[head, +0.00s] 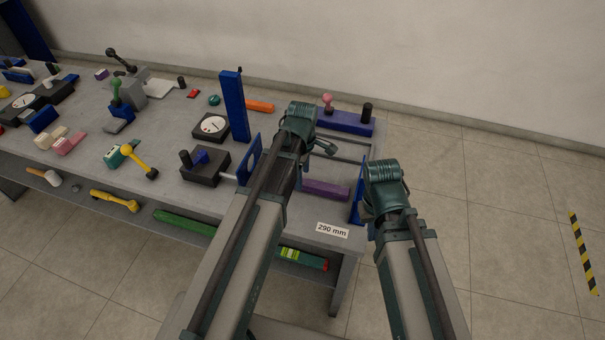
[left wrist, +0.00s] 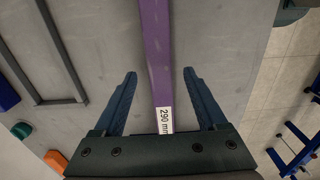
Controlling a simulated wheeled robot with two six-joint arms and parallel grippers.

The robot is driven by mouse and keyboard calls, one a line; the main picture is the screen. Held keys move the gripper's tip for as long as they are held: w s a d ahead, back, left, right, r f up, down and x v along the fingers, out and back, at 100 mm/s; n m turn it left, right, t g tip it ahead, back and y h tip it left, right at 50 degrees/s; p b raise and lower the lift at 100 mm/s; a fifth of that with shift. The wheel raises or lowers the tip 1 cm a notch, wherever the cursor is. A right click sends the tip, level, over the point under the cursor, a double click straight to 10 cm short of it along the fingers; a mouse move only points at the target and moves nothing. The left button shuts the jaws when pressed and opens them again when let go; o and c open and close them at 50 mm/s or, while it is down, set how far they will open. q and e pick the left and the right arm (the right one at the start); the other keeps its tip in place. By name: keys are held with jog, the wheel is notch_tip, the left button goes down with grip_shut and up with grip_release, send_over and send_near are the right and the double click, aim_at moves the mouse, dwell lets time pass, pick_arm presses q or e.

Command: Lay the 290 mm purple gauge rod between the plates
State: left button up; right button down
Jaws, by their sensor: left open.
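The purple gauge rod (head: 325,190) lies at the right end of the table, seen between two blue plates, the left plate (head: 251,161) and the right plate (head: 357,195). My left arm hides part of it in the head view. In the left wrist view the rod (left wrist: 156,50) runs from the top edge down between my fingers, with a white 290 mm label on its near end. My left gripper (left wrist: 159,80) is open, one finger on each side of the rod, with a gap on both sides. My right gripper (head: 385,185) is beside the right plate; its fingers are hidden.
Dark rails (head: 342,150) lie behind the rod, and a blue block (head: 345,123) with a pink knob stands at the back. A tall blue upright (head: 235,106) and a black block (head: 205,166) stand left. A 290 mm label (head: 332,229) is on the table's front edge.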

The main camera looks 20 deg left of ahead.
pick_arm(q)
notch_tip(320, 180, up, 11)
jog(key=p, duration=1)
jog(key=s+d+m, duration=0.5)
jog(key=s+m, duration=0.2)
jog(key=m, duration=0.3)
jog(key=s+d+m+y, duration=0.1)
jog(key=s+d+m, duration=0.4)
jog(key=m, duration=0.6)
jog(key=shift+s+d, duration=0.2)
jog(key=shift+s, duration=0.95)
jog(key=shift+a, duration=0.15)
